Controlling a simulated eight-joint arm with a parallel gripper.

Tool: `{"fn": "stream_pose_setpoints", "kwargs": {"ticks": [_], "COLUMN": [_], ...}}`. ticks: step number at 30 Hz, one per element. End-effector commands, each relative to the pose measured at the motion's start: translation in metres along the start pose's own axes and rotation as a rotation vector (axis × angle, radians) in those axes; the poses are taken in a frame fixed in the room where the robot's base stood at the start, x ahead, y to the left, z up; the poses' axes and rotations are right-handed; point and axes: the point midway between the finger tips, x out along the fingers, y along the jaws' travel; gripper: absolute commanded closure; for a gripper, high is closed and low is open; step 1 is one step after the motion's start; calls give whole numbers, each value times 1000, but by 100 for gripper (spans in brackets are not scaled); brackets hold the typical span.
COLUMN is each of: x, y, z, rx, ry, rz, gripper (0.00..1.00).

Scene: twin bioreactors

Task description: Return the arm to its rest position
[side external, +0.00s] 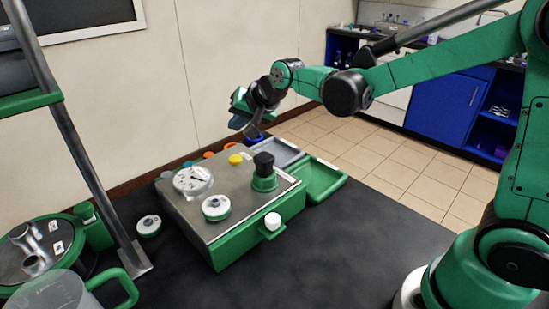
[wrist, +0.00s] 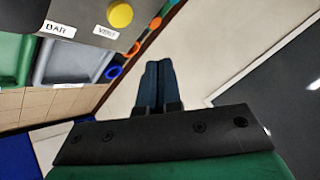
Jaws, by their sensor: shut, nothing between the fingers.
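My gripper (side external: 253,131) is at the end of my green arm, above the back edge of the control box (side external: 245,222) in the side external view. In the wrist view the two dark fingers of my gripper (wrist: 158,66) lie side by side, closed, with nothing between them. They point toward the pale wall. In the side external view my arm is stretched out from the base at the right, over the box's far side.
The box carries a gauge (side external: 193,180), a yellow button (side external: 235,159) and a black-topped green knob (side external: 264,172). Grey (side external: 287,153) and green (side external: 322,180) trays adjoin it. A metal post (side external: 95,165) and a jug (side external: 55,292) stand left. The dark tabletop (side external: 340,240) is clear in front.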

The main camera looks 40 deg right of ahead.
Motion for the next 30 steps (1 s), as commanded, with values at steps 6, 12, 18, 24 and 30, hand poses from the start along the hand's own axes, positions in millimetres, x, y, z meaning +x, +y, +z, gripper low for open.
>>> {"fn": "stream_pose_setpoints", "kwargs": {"ticks": [6, 12, 18, 24, 30], "x": [-58, -100, -117, -121, -120], "y": [24, 59, 84, 91, 91], "z": [25, 62, 89, 97, 96], "rx": [-223, -466, -621, -666, -665], "ry": [-37, -88, -126, -139, -138], "rz": [49, 92, 115, 121, 121], "gripper": [100, 100, 100, 100, 100]}}
